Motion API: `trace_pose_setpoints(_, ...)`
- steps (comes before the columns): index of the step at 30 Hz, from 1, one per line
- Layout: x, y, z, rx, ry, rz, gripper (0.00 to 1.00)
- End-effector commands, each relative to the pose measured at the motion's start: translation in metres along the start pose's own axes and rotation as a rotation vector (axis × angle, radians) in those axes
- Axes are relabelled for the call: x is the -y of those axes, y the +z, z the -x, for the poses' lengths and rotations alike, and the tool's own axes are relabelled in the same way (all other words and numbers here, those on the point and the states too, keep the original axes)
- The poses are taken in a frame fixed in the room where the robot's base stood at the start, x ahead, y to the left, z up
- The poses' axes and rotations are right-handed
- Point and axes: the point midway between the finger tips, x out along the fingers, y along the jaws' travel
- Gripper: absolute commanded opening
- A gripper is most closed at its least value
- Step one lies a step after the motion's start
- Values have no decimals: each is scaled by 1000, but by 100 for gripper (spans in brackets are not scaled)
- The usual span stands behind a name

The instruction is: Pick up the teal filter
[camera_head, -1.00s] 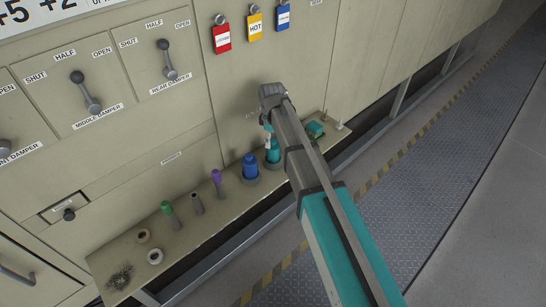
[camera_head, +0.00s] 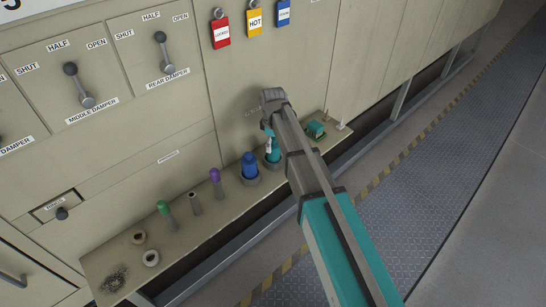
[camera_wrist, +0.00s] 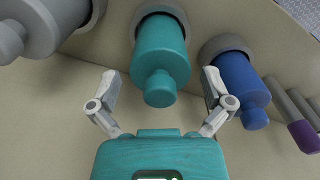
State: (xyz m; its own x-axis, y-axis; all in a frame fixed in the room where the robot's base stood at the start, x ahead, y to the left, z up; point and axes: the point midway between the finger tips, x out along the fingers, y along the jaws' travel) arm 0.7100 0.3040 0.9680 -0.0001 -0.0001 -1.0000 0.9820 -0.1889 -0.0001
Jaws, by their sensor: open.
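The teal filter (camera_wrist: 161,55) stands in a round grey holder, between the open fingers in the wrist view but farther out than their tips. In the head view the teal filter (camera_head: 273,152) is partly hidden by my arm. My gripper (camera_wrist: 158,84) is open and empty, with one finger on each side of the filter's line. I cannot see either finger touching it. In the head view my gripper (camera_head: 268,133) is mostly hidden behind my wrist, just above the filter.
A blue filter (camera_wrist: 240,84) stands close to the right finger in the wrist view; a grey one (camera_wrist: 40,25) is at left. The furnace panel (camera_head: 190,120) rises behind.

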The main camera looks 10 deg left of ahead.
Motion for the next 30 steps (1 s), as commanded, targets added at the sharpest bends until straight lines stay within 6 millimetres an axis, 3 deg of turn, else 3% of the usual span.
trace_pose_setpoints(9,0,0,-22,0,0,0,100)
trace_pose_setpoints(29,0,0,-22,0,0,0,100)
trace_pose_setpoints(30,0,0,-22,0,0,0,96)
